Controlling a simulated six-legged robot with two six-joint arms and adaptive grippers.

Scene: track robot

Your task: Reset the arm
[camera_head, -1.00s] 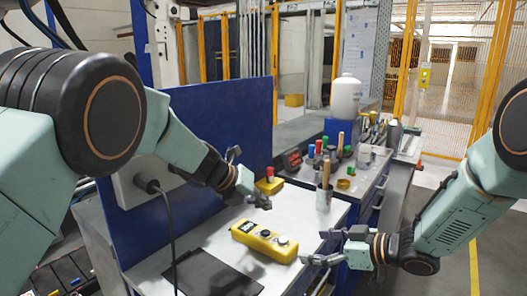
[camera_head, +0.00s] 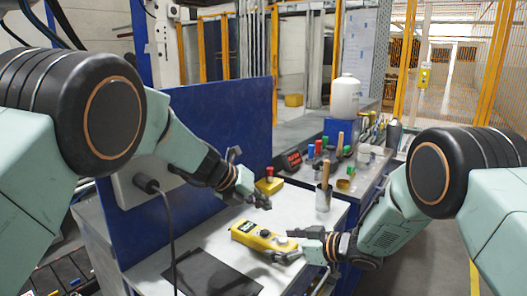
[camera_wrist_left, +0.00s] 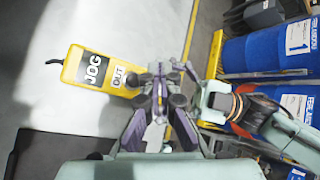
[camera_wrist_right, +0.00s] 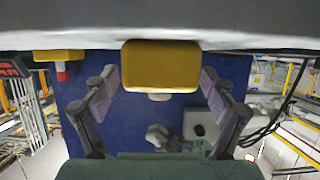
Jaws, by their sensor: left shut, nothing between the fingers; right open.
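My left gripper (camera_head: 260,200) is shut and empty, above the white table near the blue panel. It also shows shut in the left wrist view (camera_wrist_left: 165,72). My right gripper (camera_head: 282,245) is open at the right end of a yellow control box (camera_head: 256,236) lying on the table. In the right wrist view the box (camera_wrist_right: 160,66) sits between the spread fingers, with gaps at both sides. The box shows "JOG" and "OUT" labels in the left wrist view (camera_wrist_left: 95,75). My right fingers hide part of its right end in the head view.
A blue panel (camera_head: 215,125) stands behind the table (camera_head: 210,236). A small yellow box with a red button (camera_head: 269,184) is near its base. A cup with a wooden handle (camera_head: 324,197) stands at the right. A dark mat (camera_head: 205,275) lies in front; a cable hangs at left.

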